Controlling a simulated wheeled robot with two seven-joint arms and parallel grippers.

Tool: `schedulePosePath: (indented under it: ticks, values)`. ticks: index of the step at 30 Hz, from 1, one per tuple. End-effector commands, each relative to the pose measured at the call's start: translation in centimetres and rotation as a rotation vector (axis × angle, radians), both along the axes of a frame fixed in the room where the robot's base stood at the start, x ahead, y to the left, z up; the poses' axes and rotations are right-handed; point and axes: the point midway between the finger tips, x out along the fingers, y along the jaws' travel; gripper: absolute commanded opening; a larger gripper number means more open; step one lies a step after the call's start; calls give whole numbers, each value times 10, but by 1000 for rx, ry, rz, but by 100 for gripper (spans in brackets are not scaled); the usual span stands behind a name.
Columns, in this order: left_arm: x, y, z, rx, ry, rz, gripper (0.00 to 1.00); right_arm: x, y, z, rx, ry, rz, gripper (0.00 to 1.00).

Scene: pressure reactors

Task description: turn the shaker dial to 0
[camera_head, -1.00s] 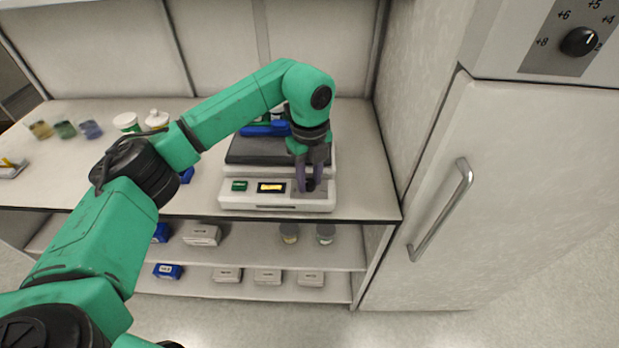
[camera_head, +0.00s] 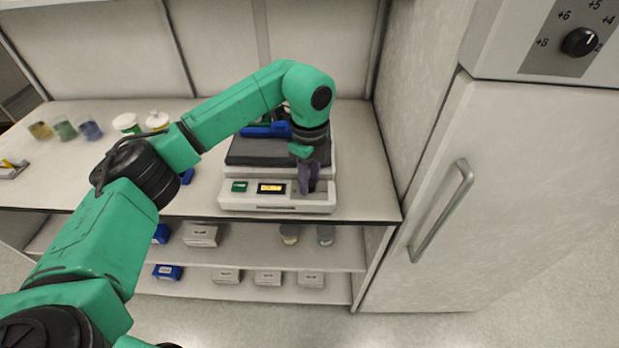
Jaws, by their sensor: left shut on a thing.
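The shaker (camera_head: 234,203) is a white unit with a dark platform (camera_head: 262,150) on top, standing on the bench. Its front has a green switch (camera_head: 239,186) and a lit orange display (camera_head: 271,188), whose digits are too small to read. My left gripper (camera_head: 307,189) reaches down from above to the right end of the front panel. It is shut on the dial there, and its fingers hide the dial. My right gripper is not in view.
A blue rack (camera_head: 266,130) sits on the platform. Jars (camera_head: 64,129) and white-lidded bottles (camera_head: 157,120) stand on the bench at left. A fridge (camera_head: 520,190) with a metal handle (camera_head: 442,210) and a black knob (camera_head: 579,42) stands at right.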

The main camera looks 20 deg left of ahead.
Motion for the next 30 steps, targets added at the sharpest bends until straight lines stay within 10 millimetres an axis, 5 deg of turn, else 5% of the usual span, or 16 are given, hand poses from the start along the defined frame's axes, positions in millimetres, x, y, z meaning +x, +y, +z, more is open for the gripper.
schedulePosePath:
  ticks: [4, 5, 6, 7, 25, 30]
  values:
    - [3, 0, 4, -4, -12, 4, 0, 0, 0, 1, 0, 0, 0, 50]
    - [3, 0, 4, -4, -12, 3, 48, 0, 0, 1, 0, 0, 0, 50]
    - [2, 0, 4, -4, -11, 3, 63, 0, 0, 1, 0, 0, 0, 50]
    - [2, 0, 4, -3, -10, 3, 67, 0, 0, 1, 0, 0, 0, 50]
    - [1, 0, 0, -1, -3, 0, 67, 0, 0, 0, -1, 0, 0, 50]
    - [3, 7, 17, 0, -4, 2, 67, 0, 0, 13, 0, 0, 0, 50]
